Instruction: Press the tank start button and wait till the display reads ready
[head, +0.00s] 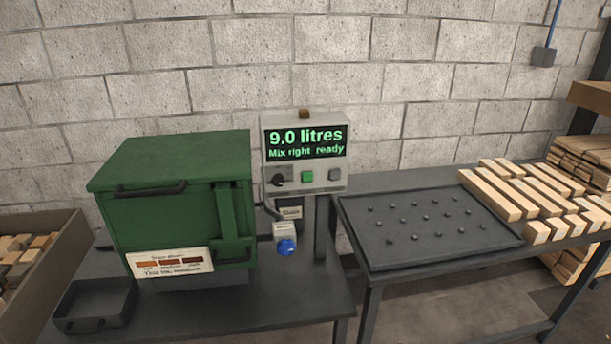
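A grey control box (268,170) stands on a dark post behind the bench. Its display (304,141) reads "9.0 litres" and "Mix right ready" in green letters. I cannot tell from the picture which one is the tank start button. A green tank (165,221) with a lid and a black handle stands to the left of the control box, with a colour label on its front. Neither of my grippers is in view.
A dark tray (65,323) sits on the bench (305,290) at the lower left. A blue-capped fitting (286,246) hangs beside the tank. A crate of wood pieces (67,241) is at far left. A studded black tray (375,262) and wooden bars (495,196) lie on the right table.

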